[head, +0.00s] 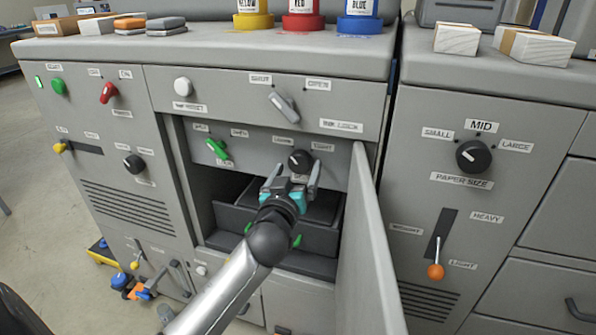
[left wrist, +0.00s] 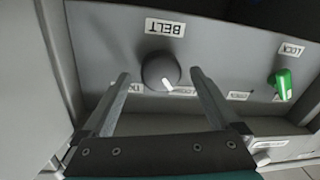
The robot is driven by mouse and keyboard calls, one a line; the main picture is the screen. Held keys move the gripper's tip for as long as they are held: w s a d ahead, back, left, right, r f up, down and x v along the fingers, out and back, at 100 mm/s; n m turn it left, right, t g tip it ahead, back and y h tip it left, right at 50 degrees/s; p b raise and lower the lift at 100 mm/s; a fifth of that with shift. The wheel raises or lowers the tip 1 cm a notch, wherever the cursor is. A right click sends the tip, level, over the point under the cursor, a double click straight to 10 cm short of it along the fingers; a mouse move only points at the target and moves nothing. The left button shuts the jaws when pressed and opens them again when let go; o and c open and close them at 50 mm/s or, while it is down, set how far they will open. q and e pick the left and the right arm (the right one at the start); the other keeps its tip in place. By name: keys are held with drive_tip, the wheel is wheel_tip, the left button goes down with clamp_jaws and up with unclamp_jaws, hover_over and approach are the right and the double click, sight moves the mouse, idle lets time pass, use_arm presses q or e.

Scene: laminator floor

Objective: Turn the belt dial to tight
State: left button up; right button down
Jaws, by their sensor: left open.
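The belt dial (head: 300,160) is a round black knob with a white pointer line, on the inner grey panel behind an open door. It also shows in the left wrist view (left wrist: 161,71), under an upside-down BELT label (left wrist: 165,27). Its pointer is turned toward the label that reads loose in the head view, away from the tight label (head: 322,147). My left gripper (head: 293,171) is open in front of the dial. In the left wrist view its two fingers stand on either side of the dial, apart from it. My right gripper is not in view.
The open door (head: 365,250) stands close to the right of my left gripper. A green lock lever (head: 217,149) is left of the dial on the same panel. A grey lever (head: 284,106) is on the panel above. A dark recess (head: 225,190) lies below.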

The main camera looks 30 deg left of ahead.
use_arm(q)
drive_tip(key=shift+w+a, duration=0.25)
drive_tip(key=shift+w, duration=0.4)
drive_tip(key=c, duration=1.4)
